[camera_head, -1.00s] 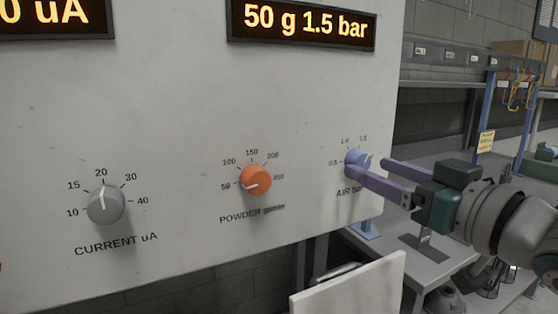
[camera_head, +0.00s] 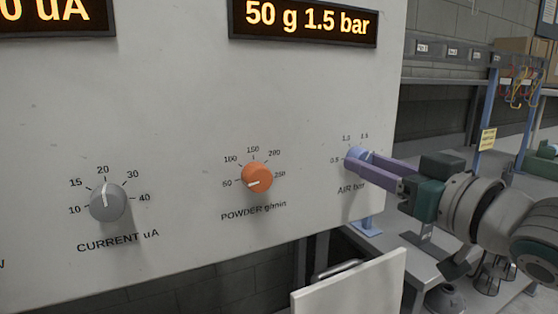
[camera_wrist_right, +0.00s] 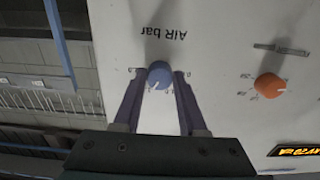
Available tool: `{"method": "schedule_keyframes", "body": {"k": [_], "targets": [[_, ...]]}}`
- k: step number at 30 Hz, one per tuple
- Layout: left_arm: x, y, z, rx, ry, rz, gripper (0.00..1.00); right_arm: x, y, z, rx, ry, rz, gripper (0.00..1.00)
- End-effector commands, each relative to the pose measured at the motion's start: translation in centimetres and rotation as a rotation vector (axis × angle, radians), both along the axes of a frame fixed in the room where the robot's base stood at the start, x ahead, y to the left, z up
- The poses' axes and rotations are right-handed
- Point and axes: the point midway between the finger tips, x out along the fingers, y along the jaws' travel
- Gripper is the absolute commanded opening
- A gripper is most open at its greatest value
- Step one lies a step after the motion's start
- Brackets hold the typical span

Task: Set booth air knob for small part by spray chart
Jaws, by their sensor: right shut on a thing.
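The blue air knob (camera_head: 357,157) sits at the right edge of the white panel, above the label "AIR bar". It also shows in the right wrist view (camera_wrist_right: 159,74), with its white pointer mark towards the picture's bottom. In the head view the mark seems to lean up and right, towards the 1.5 side. My right gripper (camera_head: 368,162) is shut on this knob, one purple finger on each side, partly hiding it. A lit display (camera_head: 303,25) reads "50 g 1.5 bar". The left gripper is not in view.
The orange powder knob (camera_head: 257,177) and grey current knob (camera_head: 107,202) are left of the air knob. A second display (camera_head: 50,14) is cut off at the top left. A white board (camera_head: 350,284) with a handle stands below. Grey benches (camera_head: 432,262) lie behind my right arm.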

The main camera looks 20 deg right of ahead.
Motion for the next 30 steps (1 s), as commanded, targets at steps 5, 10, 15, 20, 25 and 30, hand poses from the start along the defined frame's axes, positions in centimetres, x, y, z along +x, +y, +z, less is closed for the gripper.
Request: {"method": "schedule_keyframes", "body": {"k": [5, 10, 15, 20, 25, 30], "targets": [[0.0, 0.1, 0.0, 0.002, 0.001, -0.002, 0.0, 0.0, 0.0, 0.0, 0.0, -0.001, 0.001, 0.0], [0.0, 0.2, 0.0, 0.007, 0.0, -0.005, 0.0, 0.0, 0.0, 0.0, 0.0, -0.001, 0.001, 0.0], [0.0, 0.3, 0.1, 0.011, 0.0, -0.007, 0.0, 0.0, 0.0, 0.1, -0.018, -0.002, 0.001, 0.0], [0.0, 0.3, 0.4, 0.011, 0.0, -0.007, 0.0, 0.0, 0.0, 0.1, -0.078, -0.006, 0.0, 0.0], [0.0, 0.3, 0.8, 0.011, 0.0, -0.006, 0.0, 0.0, 0.0, 0.2, -0.191, -0.015, 0.0, 0.0], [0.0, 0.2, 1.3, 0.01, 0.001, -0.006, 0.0, 0.0, -0.1, 0.2, -0.344, -0.027, -0.001, 0.0]]}}
